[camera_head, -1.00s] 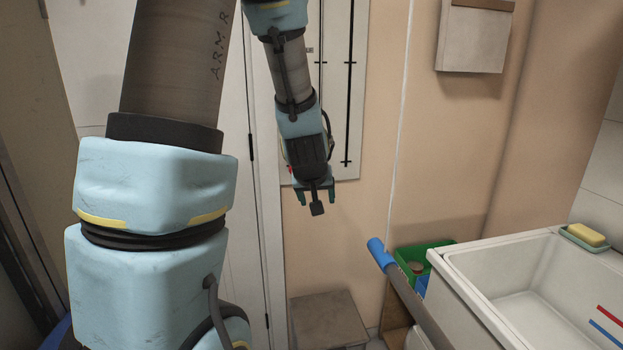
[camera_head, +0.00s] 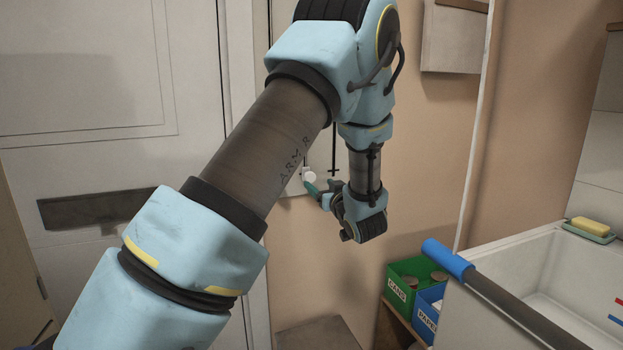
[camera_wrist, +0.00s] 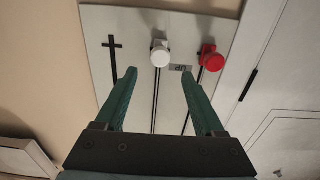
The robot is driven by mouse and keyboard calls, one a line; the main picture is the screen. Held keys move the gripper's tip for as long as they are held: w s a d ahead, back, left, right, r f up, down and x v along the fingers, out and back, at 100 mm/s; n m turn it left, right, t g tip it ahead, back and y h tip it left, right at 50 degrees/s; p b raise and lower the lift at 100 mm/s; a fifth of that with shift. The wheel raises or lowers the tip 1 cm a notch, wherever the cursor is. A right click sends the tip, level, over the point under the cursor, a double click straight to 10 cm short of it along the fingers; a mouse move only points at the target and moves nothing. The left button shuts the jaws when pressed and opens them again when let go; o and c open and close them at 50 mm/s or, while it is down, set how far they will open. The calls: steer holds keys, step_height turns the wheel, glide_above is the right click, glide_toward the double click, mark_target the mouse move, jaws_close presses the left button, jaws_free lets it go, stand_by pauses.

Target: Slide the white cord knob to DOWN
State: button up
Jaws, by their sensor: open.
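The white knob (camera_head: 310,176) is low on the pale wall panel (camera_head: 288,190), just beyond my gripper tips. In the wrist view the white knob (camera_wrist: 160,54) sits on a dark vertical track. My gripper (camera_wrist: 158,74) is open and empty. Its two green fingers point at the panel, with the knob centred in the gap and seemingly just ahead of the tips; I cannot tell whether they touch. A small label (camera_wrist: 180,68) beside the knob appears upside down and is hard to read. In the head view my gripper (camera_head: 316,190) is partly hidden by its own wrist.
A red knob (camera_wrist: 211,58) sits on a neighbouring track, close to one finger. A black cross-ended track (camera_wrist: 112,60) is on the other side. A white door (camera_head: 90,130) stands left. A sink (camera_head: 540,275), a blue-ended handle (camera_head: 447,259) and a green bin (camera_head: 405,285) are right.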

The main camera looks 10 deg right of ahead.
steer(key=w+p, duration=0.1)
steer(key=w, duration=0.5)
steer(key=shift+w+a, duration=0.2)
steer(key=shift+a, duration=0.2)
jaws_close()
steer(key=shift+f, duration=0.1)
stand_by(0.9)
